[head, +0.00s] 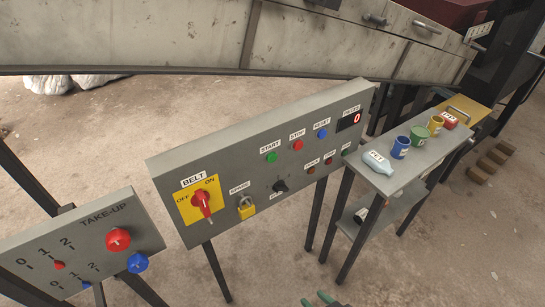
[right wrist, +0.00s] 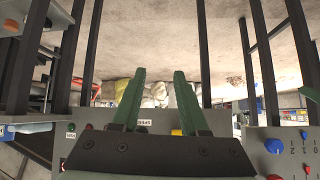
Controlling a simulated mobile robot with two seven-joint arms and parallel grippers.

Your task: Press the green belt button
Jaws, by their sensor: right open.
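The grey belt panel (head: 235,150) stands on dark legs in the middle of the head view. Its green button (head: 271,157), labelled START, sits on the upper middle of the face, left of the red STOP button (head: 298,145) and the blue RESET button (head: 322,134). My right gripper (head: 316,299) shows only its green fingertips at the bottom edge, in front of and below the panel, apart from it. In the right wrist view its two fingers (right wrist: 159,76) are spread with nothing between them. My left gripper is not in view.
The red BELT switch (head: 202,204) and a yellow padlock (head: 247,208) are on the panel's left part. The take-up panel (head: 85,245) is at lower left. A grey shelf (head: 405,175) with bottle and cups stands right. Open floor lies in front of the panel.

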